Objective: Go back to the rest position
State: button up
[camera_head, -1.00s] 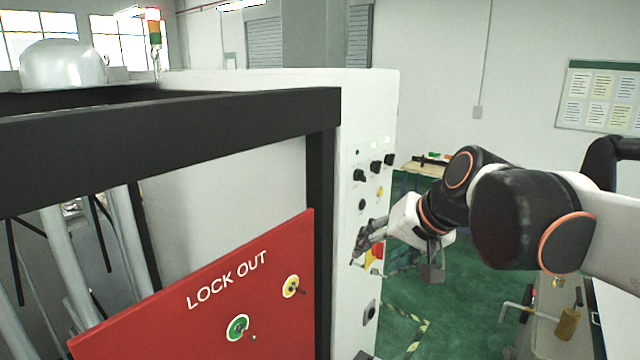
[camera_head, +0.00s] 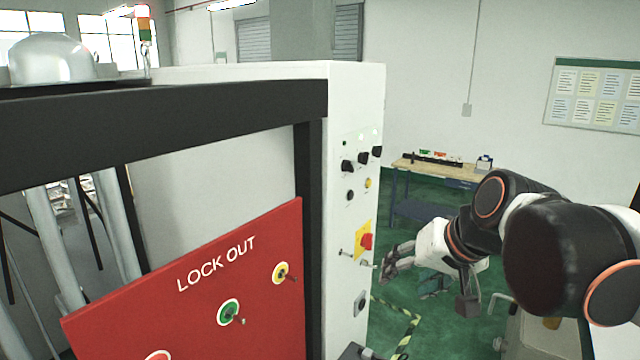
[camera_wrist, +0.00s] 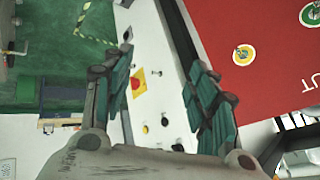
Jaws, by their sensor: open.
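My gripper (camera_head: 386,266) is in the head view just right of the white control cabinet (camera_head: 345,110), apart from its panel. In the wrist view my gripper (camera_wrist: 168,75) shows two green-padded fingers spread wide with nothing between them. The panel's red emergency knob on a yellow plate (camera_head: 366,241) shows between the fingers in the wrist view (camera_wrist: 138,82). Black knobs (camera_head: 362,158) sit higher on the panel.
A red LOCK OUT board (camera_head: 200,300) with locks stands left of the cabinet, under a black frame bar (camera_head: 160,118). A workbench (camera_head: 435,170) stands at the back.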

jog(key=s+d+f+h+b, duration=0.1)
jog(key=s+f+b, duration=0.3)
jog(key=f+b, duration=0.6)
jog(key=s+d+f+n+h+b, duration=0.1)
jog(key=s+f+b, duration=0.4)
jog(key=f+b, duration=0.5)
jog(key=s+d+f+n+h+b, duration=0.1)
jog(key=s+f+b, duration=0.3)
jog(key=f+b, duration=0.6)
notch_tip(320, 180, down, 12)
jog(key=shift+s+d, duration=0.3)
jog(key=shift+d, duration=0.45)
